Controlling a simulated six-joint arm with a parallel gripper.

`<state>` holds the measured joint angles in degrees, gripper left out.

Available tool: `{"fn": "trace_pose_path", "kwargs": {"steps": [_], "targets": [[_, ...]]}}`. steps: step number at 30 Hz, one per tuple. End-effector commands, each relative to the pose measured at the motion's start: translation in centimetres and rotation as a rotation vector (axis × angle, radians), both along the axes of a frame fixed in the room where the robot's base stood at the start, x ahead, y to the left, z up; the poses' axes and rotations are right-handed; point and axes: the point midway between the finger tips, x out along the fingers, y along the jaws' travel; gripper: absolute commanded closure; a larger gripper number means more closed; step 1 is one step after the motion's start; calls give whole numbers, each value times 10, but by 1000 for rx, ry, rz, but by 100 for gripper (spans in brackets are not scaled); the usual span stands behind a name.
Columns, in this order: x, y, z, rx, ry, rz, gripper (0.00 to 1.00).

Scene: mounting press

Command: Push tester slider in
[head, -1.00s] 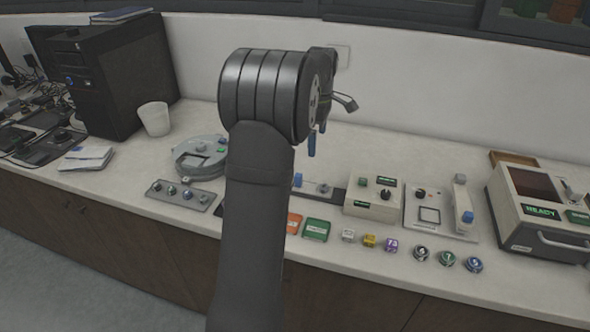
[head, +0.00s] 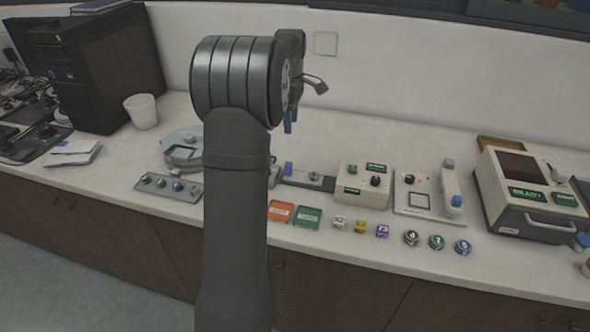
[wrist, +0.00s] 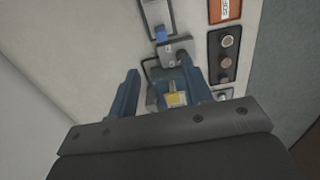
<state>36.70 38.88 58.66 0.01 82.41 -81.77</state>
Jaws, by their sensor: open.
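A small blue handle (head: 288,168) stands on a grey rail plate (head: 316,177) that runs up to a beige box (head: 363,184) with green labels and a dark knob. I take these for the slider and tester, though no label confirms it. A blue handle on a grey plate also shows in the wrist view (wrist: 160,34), ahead of the fingers. My gripper (head: 290,123) is in the air above and behind the counter items, its blue fingers pointing down. In the wrist view the fingers (wrist: 160,90) are apart, with a yellow-topped part (wrist: 176,99) visible between them, contact not visible.
A round grey machine (head: 182,151) and knob panel (head: 168,187) lie left, partly behind my arm. Orange (head: 281,211) and green (head: 307,216) trays, small cubes and round pieces line the front. A device marked READY (head: 525,193) stands right.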

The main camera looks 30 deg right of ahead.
Motion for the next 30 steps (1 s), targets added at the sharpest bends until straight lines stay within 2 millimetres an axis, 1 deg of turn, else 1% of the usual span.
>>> {"fn": "trace_pose_path", "kwargs": {"steps": [1, 2, 5, 7, 22, 27, 30], "targets": [[6, 7, 0, 0, 0, 3, 58], [7, 8, -1, 1, 1, 1, 58], [6, 8, -11, 2, 4, -2, 58], [6, 7, -21, 2, 4, -2, 58], [6, 7, -129, 2, 4, -1, 58], [6, 7, -156, 1, 2, -1, 58], [6, 7, -165, 1, 2, -1, 58]]}}
